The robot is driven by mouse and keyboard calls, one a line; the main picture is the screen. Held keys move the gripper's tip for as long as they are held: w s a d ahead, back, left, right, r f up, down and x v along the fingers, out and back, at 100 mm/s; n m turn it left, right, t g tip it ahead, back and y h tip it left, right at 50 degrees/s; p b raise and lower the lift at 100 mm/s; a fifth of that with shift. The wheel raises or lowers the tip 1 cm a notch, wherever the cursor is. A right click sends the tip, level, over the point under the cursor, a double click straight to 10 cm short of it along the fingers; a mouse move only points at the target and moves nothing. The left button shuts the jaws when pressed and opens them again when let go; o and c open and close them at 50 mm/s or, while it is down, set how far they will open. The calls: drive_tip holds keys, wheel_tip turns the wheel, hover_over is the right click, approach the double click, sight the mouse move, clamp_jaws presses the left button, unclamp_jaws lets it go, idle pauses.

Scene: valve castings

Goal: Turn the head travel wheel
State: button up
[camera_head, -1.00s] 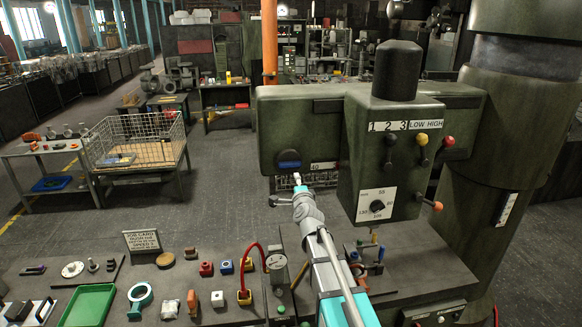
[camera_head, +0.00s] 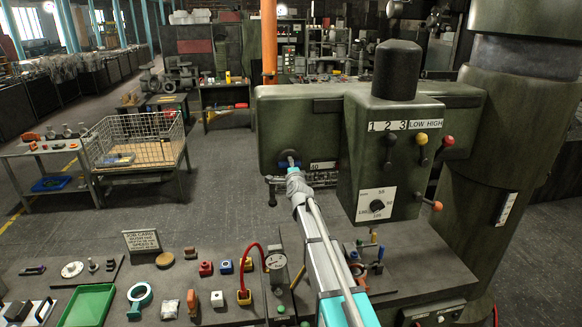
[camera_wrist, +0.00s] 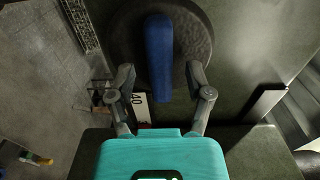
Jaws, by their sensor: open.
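The head travel wheel is a dark round disc (camera_wrist: 195,30) with a blue bar (camera_wrist: 159,50) across its face, filling the top of the wrist view. In the head view only a bit of the blue bar (camera_head: 289,162) shows on the drill's green head. The rest of the wheel is mostly hidden behind my arm. My gripper (camera_wrist: 160,74) is open, with one finger on each side of the bar's lower part and a gap on both sides. In the head view my gripper (camera_head: 291,168) is right in front of the wheel.
A label plate marked 40 (camera_wrist: 139,108) lies below the wheel.

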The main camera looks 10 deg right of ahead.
drive_tip(key=shift+w, duration=0.45)
drive_tip(key=shift+c, duration=0.3)
clamp_jaws()
drive_tip(key=shift+d, duration=0.1)
